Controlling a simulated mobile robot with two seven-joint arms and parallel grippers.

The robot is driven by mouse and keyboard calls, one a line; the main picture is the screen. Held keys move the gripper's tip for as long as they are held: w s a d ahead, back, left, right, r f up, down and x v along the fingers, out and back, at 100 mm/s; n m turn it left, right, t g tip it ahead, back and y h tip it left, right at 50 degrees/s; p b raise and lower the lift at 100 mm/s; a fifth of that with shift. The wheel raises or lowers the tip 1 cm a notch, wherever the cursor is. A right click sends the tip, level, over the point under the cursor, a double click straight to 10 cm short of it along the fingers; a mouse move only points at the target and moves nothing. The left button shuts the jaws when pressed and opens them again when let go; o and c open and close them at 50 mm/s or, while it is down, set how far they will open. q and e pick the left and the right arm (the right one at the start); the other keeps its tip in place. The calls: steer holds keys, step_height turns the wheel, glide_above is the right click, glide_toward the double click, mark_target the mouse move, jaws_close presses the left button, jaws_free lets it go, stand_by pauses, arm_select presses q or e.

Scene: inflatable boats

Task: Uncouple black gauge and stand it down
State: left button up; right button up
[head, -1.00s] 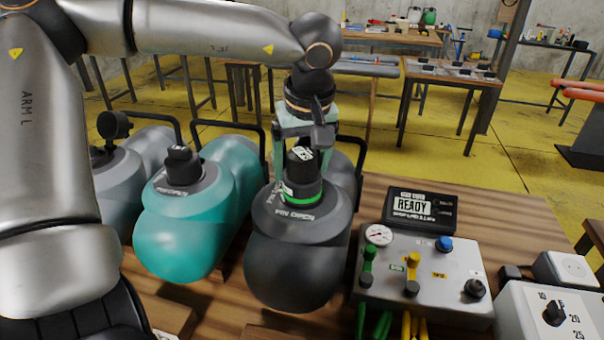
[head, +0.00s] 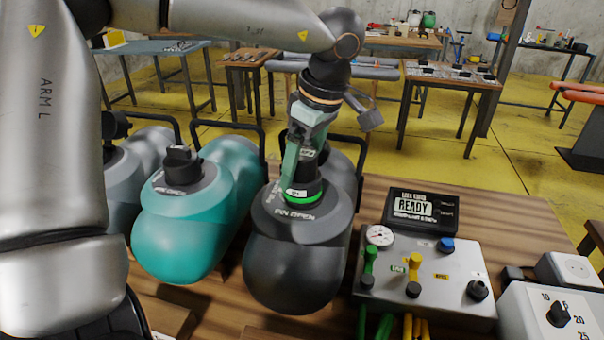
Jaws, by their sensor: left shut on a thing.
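The black gauge (head: 312,187) stands upright on the valve of the dark grey boat (head: 290,268), with a green ring at its base. The boat's collar reads "PIN OPEN". My left gripper (head: 304,172) comes down from above and is shut on the gauge. Its green fingers hide much of the gauge, so its dial face does not show. I cannot tell whether the gauge is still seated on the valve. My right gripper is not in view.
A teal boat (head: 182,245) and a grey boat (head: 118,185) stand to the left, with black handles behind. A control box (head: 440,270) with a small dial, levers and a "READY" display (head: 415,208) is at the right. Bare wooden tabletop shows behind the display.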

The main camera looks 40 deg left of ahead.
arm_select(q)
steer(key=shift+w, duration=0.1)
steer(key=n+g, duration=0.1)
steer(key=n, duration=0.3)
steer(key=shift+r+p, duration=0.65)
steer(key=shift+r, duration=0.1)
stand_by(0.9)
step_height(320, 180, up, 4)
steer(key=p, duration=0.3)
steer(key=shift+r+p, duration=0.25)
steer(key=shift+p, duration=0.15)
steer(key=shift+f, duration=0.1)
